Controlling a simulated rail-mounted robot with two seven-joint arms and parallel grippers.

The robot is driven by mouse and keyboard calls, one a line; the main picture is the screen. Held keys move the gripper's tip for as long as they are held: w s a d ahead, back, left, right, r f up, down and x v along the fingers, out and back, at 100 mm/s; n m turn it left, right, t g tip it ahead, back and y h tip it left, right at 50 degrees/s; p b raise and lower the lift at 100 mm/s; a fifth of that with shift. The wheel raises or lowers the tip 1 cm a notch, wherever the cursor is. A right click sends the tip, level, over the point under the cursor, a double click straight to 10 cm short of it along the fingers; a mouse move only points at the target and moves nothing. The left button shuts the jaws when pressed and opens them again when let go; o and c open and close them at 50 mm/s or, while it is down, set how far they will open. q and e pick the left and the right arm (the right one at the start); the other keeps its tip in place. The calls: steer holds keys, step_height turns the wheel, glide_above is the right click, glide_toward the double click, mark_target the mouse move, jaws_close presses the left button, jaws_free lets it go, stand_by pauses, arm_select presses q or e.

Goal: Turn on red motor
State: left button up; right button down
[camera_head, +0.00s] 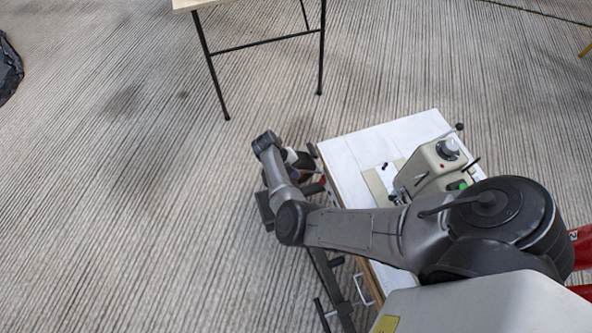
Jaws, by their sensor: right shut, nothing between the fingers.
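My right arm reaches in from the lower right and bends back at the elbow. Its gripper (313,163) is beside the left edge of a white-topped table (390,138); it is shut with nothing in it. The gripper is small and partly hidden by the wrist. A beige machine (432,163) stands on the table, with a dial, a green button (457,185) and a small red spot on it. Red parts (582,246) show at the right edge behind my arm; I cannot tell whether they belong to the red motor. My left gripper is not in view.
A wooden-topped table (200,3) with thin black legs stands at the top. A dark frame (328,283) with bars runs along the white table's left side. A black object (8,68) lies at the left edge. The striped floor at left is clear.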

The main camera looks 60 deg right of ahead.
mark_target(323, 180)
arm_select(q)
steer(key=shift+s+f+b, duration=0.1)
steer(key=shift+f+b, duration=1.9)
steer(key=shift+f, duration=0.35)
arm_select(e)
steer(key=s+d+f, duration=0.4)
steer(key=s+f, duration=0.2)
steer(key=shift+d, duration=0.15)
